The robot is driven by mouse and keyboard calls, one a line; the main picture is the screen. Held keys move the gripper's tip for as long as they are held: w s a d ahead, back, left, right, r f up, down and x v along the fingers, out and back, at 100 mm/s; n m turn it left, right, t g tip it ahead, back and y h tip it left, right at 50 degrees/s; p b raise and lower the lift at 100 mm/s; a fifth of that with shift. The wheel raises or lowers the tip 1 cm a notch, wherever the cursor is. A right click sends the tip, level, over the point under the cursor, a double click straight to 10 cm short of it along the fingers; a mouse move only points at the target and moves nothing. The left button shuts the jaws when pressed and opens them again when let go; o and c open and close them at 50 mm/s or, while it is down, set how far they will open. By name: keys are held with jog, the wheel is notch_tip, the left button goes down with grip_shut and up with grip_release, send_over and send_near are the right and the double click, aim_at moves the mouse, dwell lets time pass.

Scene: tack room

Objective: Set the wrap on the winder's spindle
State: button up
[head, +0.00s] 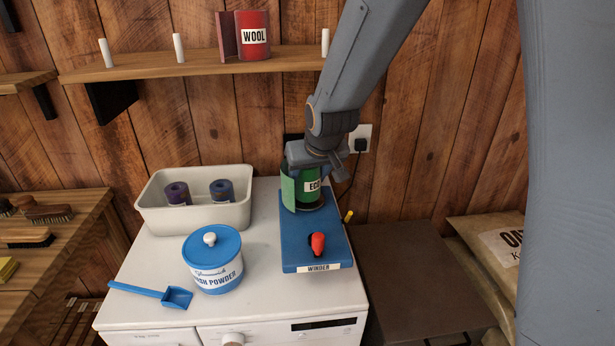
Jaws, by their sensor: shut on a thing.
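The wrap is a green roll (302,186) with a white label, partly legible as "ECO". My gripper (308,165) is shut on it from above and holds it upright over the far end of the blue winder (310,228). The winder lies on the white machine top, with a red knob (318,243) near its front end and a "WINDER" label on its front edge. The spindle is hidden by the roll. I cannot tell whether the roll rests fully down on the winder.
A cream tray (193,218) with two dark rolls stands at the back left. A blue-lidded powder tub (212,262) and a blue scoop (165,295) lie in front of it. A shelf (190,66) above holds a red "WOOL" roll (252,36). A brown surface (415,280) at right is clear.

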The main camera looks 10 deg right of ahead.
jog(key=shift+f+b, duration=0.4)
jog(key=shift+f, duration=0.25)
jog(key=o, duration=0.8)
jog(key=shift+r, duration=0.15)
jog(key=shift+p+v, duration=3.95)
jog(key=shift+v, duration=1.55)
jog(key=shift+s, duration=0.1)
